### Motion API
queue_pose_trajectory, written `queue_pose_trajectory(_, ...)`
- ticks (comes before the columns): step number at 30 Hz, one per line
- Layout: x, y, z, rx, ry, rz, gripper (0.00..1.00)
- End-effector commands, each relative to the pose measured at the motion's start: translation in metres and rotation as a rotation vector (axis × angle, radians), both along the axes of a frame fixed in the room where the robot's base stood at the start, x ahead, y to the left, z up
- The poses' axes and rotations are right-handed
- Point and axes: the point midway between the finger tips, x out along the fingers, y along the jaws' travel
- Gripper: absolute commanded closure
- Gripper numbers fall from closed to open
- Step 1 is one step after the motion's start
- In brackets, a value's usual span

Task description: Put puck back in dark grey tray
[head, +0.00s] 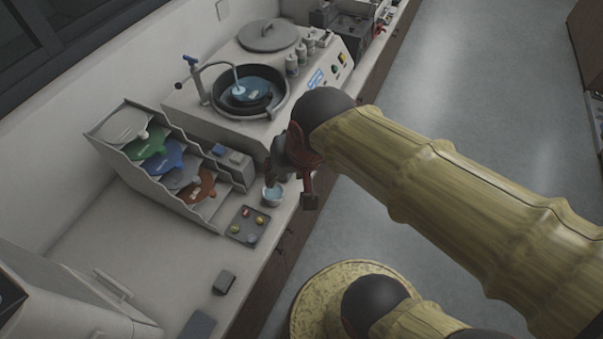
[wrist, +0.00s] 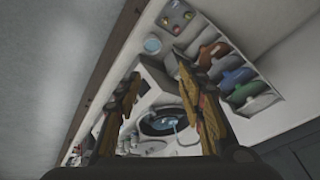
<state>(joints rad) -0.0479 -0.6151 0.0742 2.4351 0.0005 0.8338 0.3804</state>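The dark grey tray (head: 241,237) lies on the counter near its front edge, with several small coloured pucks on it, among them a red puck (head: 246,212), a yellow puck (head: 260,219) and a blue puck (head: 252,238). The tray also shows at the top of the wrist view (wrist: 177,16). My gripper (head: 281,172) is above the counter, beyond the tray and close to a small pale-blue bowl (head: 272,195). In the wrist view its fingers (wrist: 160,74) stand wide apart, with no puck visible between them. My gripper's tips are partly hidden in the head view.
A rack (head: 128,165) of coloured discs stands left of the tray. A grinding machine with a round basin (head: 249,93) and a tap is behind my gripper. A small grey block (head: 224,282) lies nearer on the counter.

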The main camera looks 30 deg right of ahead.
Motion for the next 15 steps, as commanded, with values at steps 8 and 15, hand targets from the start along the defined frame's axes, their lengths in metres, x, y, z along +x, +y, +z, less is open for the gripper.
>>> queue_pose_trajectory(8, -0.036, -0.014, 0.027, -0.154, -0.079, 0.274, 0.61)
queue_pose_trajectory(15, -0.038, -0.015, 0.028, -0.167, -0.081, 0.296, 0.61)
